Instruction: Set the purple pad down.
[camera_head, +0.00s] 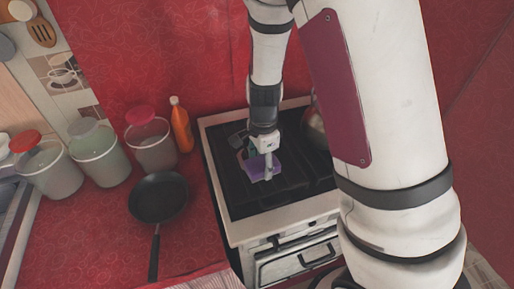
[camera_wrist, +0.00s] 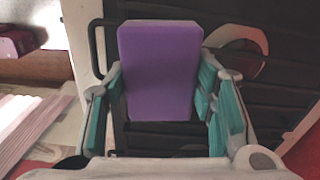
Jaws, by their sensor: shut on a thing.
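The purple pad (camera_wrist: 160,70) is a rectangular block between the two teal-lined fingers of my gripper (camera_wrist: 162,105) in the wrist view. My gripper is shut on it. In the head view the purple pad (camera_head: 259,168) shows below my gripper (camera_head: 266,160), over the dark top of the stove (camera_head: 285,195). My gripper hides part of the pad there. I cannot tell whether the pad touches the stove top or is a little above it.
A black frying pan (camera_head: 158,197) lies on the red counter (camera_head: 95,225) left of the stove. An orange bottle (camera_head: 181,125) and several lidded containers stand behind it. A pot (camera_head: 314,124), partly hidden by my arm, is at the stove's right back.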

